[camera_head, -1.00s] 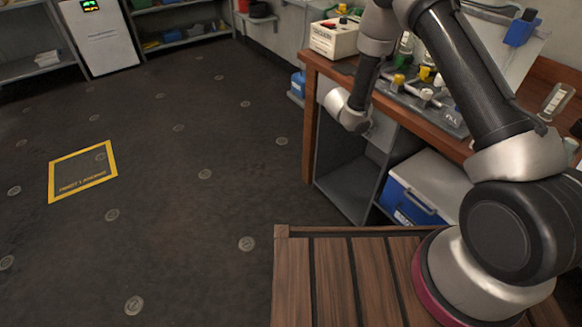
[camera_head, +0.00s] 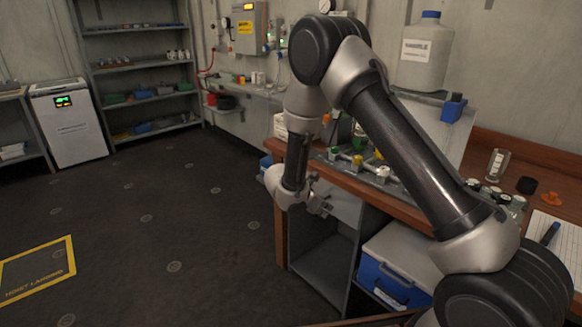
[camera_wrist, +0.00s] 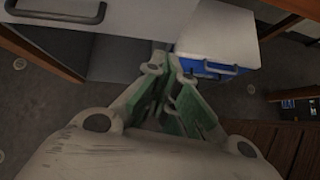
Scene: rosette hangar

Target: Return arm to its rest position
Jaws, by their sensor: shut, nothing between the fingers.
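My arm is bent in front of the wooden workbench (camera_head: 420,213), with its elbow raised high in the head view. My gripper (camera_head: 321,204) hangs before the bench front, near the grey drawer; it is small there and partly hidden behind the wrist. In the wrist view my gripper (camera_wrist: 166,72) points down and away, its green-padded fingers brought together with nothing held. Below it show the grey drawer front with a dark handle (camera_wrist: 98,14) and a blue and white cooler (camera_wrist: 215,45).
The cooler (camera_head: 397,268) stands under the bench beside an open grey shelf unit (camera_head: 322,266). Bottles, valves and a notepad (camera_head: 556,250) lie on the bench. A white cabinet (camera_head: 70,125) and shelving (camera_head: 137,70) stand at the back. Open floor (camera_head: 150,215) lies left.

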